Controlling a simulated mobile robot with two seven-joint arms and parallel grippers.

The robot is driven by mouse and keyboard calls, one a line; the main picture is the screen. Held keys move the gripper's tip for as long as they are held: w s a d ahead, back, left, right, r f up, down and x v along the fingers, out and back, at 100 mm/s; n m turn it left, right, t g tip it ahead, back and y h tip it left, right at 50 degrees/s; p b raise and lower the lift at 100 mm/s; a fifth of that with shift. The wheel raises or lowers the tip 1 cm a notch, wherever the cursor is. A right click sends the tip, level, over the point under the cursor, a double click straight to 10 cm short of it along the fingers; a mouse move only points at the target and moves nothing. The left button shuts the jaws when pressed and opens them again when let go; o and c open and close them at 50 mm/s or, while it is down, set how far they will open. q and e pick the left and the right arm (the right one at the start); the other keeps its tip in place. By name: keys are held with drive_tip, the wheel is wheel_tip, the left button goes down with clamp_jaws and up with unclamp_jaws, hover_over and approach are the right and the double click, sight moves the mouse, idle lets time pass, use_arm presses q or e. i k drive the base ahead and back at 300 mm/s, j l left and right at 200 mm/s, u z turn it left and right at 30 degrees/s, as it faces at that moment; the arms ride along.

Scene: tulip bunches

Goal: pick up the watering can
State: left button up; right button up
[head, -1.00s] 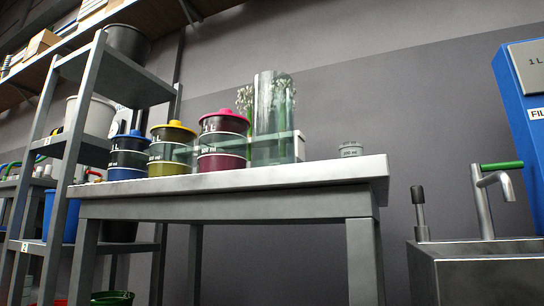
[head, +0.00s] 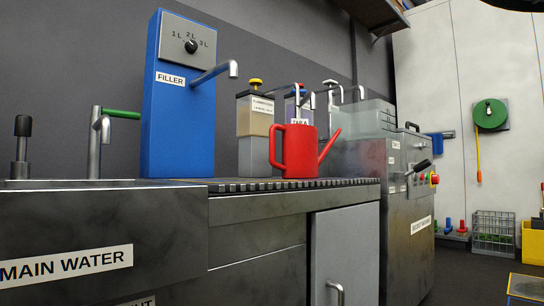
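The red watering can (head: 300,151) stands upright on the ribbed top of the metal counter (head: 285,208). Its handle is on the left and its spout points up to the right. It is right of the blue filler (head: 178,105) and in front of the dispensers. Neither of my grippers shows in the head view.
A sink with a green-handled tap (head: 97,140) is at the left. Dispenser bottles (head: 256,130) stand behind the can. A grey machine with a lever (head: 405,190) adjoins the counter at the right. A wire crate (head: 493,234) and a yellow bin (head: 533,243) are on the floor.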

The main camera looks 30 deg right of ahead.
sight(301, 159)
drive_tip(key=z, duration=1.05)
